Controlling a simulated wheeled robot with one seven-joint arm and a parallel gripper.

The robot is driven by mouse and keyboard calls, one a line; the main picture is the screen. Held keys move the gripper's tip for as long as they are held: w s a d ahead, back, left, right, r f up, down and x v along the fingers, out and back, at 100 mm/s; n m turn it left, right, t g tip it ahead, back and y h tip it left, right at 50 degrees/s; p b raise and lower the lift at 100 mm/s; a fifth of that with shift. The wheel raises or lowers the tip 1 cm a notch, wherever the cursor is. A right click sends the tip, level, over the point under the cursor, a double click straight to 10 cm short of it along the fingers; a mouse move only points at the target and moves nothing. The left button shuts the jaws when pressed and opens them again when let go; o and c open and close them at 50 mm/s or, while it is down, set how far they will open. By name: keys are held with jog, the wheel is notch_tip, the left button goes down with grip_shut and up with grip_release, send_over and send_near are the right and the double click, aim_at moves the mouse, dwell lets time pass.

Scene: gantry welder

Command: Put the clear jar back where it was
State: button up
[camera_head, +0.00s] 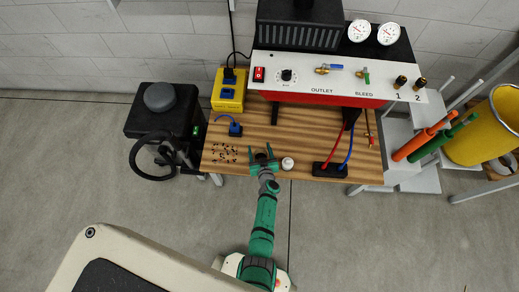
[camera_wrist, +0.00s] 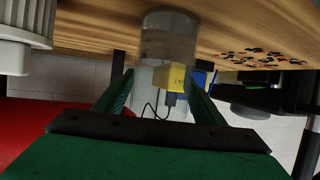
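The clear jar (camera_wrist: 168,42) is see-through and shows in the wrist view between the two fingers of my gripper (camera_wrist: 161,85). The fingertips meet its sides, and a yellow box shows through or behind it. In the head view my gripper (camera_head: 261,157) is at the front edge of the wooden table (camera_head: 340,150), its two green fingers apart with the hard-to-see jar between them. Whether the jar's base touches the tabletop cannot be told.
A white round container (camera_head: 287,163) stands close to the right of my gripper; it also shows in the wrist view (camera_wrist: 22,35). Small scattered pieces (camera_head: 225,153) lie to the left. A black block with cables (camera_head: 329,169) is farther right. A control box (camera_head: 330,80) stands behind.

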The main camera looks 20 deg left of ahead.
jog(key=shift+r, duration=0.15)
jog(key=s+d+r+m+t+h, duration=0.1)
jog(key=s+d+r, duration=0.3)
jog(key=s+r, duration=0.4)
jog(key=s+d+r+m+t+h, duration=0.1)
jog(key=s+d+r+t, duration=0.1)
jog(key=s+d+r, duration=0.5)
jog(key=s+d+r+m+t+h, duration=0.1)
jog(key=s+d+r, duration=0.1)
jog(key=s+r, duration=0.65)
jog(key=s+d+r+m+h, duration=0.1)
jog(key=s+d+r+h, duration=0.1)
jog(key=s+r, duration=0.4)
jog(key=s+d+r+m+h, duration=0.2)
jog(key=s+d+r, duration=0.2)
jog(key=s+r, duration=0.3)
notch_tip(320, 180, up, 3)
jog(key=shift+s+f, duration=0.15)
jog(key=shift+s, duration=0.05)
